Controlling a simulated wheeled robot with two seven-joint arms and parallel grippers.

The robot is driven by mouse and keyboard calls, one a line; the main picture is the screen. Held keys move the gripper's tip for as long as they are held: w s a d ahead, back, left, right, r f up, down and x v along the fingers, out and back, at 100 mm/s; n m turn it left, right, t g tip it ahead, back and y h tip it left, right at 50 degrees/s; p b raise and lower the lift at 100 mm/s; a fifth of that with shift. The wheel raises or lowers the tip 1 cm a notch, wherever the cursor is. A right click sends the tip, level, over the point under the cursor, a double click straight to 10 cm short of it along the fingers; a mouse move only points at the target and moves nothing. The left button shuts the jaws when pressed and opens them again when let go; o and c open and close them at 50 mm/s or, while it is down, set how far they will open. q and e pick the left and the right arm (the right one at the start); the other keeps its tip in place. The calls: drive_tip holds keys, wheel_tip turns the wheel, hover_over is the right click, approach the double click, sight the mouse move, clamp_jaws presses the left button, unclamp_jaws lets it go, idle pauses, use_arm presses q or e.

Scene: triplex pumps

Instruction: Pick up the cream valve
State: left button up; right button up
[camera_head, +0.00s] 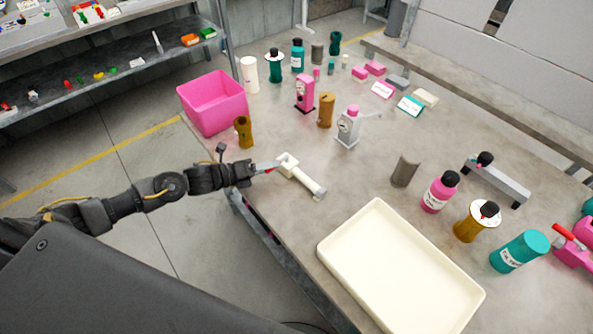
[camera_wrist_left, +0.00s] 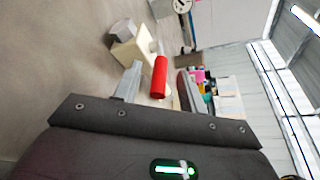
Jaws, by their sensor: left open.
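The cream valve (camera_head: 302,178) lies on the table near its left edge, its blocky end towards my left gripper. In the left wrist view the cream valve (camera_wrist_left: 130,46) shows a cream block with a grey end. A red cylindrical part (camera_wrist_left: 160,77) sits in front of the block, between my fingers in that picture. My left gripper (camera_head: 268,168) is at the valve's blocky end, and in the left wrist view its fingers (camera_wrist_left: 157,87) stand apart. I cannot tell whether they touch the valve. My right gripper is not in view.
A cream tray (camera_head: 322,252) lies at the table's front. A pink bin (camera_head: 213,103) and a brown cylinder (camera_head: 244,132) stand behind my left gripper. A grey pump (camera_head: 348,128) stands behind the valve. Bottles stand at the right. The table between valve and grey half-pipe (camera_head: 405,171) is clear.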

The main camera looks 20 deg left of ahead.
use_arm(q)
clamp_jaws()
drive_tip(key=shift+a+r, duration=0.1)
idle(0.4)
drive_tip(key=shift+r+b, duration=0.4)
drive_tip(key=shift+r, duration=0.15)
drive_tip(key=s+a+r+b, duration=0.1)
drive_tip(key=s+a+r, duration=0.1)
drive_tip(key=s+r, duration=0.4)
drive_tip(key=s+a+r+b, duration=0.1)
drive_tip(key=s+a+r, duration=0.2)
drive_tip(key=s+r, duration=0.2)
drive_tip(key=shift+s+a+r, duration=0.3)
drive_tip(key=shift+s+r, duration=0.05)
drive_tip(key=shift+s, duration=0.55)
